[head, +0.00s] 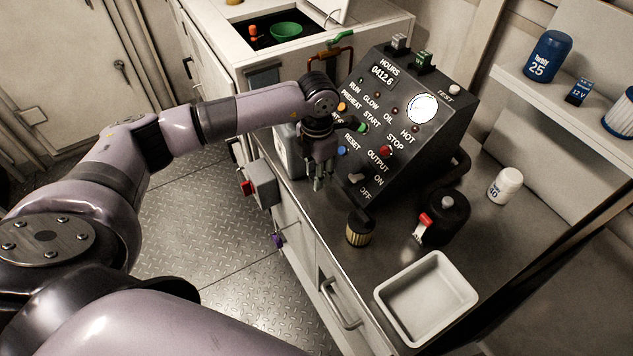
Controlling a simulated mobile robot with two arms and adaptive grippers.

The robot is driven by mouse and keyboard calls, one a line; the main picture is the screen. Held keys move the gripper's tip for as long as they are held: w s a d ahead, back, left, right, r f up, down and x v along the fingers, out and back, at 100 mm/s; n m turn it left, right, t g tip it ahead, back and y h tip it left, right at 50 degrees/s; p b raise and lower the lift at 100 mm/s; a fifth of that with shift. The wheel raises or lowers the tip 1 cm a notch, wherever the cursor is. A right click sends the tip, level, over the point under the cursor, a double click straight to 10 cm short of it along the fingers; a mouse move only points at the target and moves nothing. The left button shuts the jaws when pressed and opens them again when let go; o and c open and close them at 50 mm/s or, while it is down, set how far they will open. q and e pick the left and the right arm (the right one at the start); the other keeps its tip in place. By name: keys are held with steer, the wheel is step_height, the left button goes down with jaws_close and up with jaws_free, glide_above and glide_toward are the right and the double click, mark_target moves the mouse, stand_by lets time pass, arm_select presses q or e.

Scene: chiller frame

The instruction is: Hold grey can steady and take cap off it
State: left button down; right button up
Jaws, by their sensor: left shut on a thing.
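The grey can (287,153) stands at the left edge of the counter, beside the control panel, and only part of it shows. My left gripper (318,184) points down at the can's right side, its fingers close together. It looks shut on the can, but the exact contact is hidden. My gripper and wrist cover the can's top, so I cannot make out the cap. My right gripper is out of view.
The black control panel (408,120) stands close behind the left gripper. A small filter (360,228), a black container (447,218), a white bottle (505,185) and an empty white tray (462,275) stand on the counter. A shelf (560,105) holds several items at right.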

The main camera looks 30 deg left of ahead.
mark_target(317, 195)
arm_select(q)
steer(key=shift+f, duration=0.85)
step_height(317, 195, down, 3)
steer(key=shift+f+p, duration=0.2)
steer(key=shift+p, duration=0.35)
steer(key=shift+f, duration=0.5)
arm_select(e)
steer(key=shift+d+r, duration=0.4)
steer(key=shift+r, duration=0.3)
arm_select(q)
steer(key=shift+f, duration=0.1)
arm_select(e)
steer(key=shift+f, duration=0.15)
arm_select(q)
steer(key=c, duration=1.2)
jaws_free()
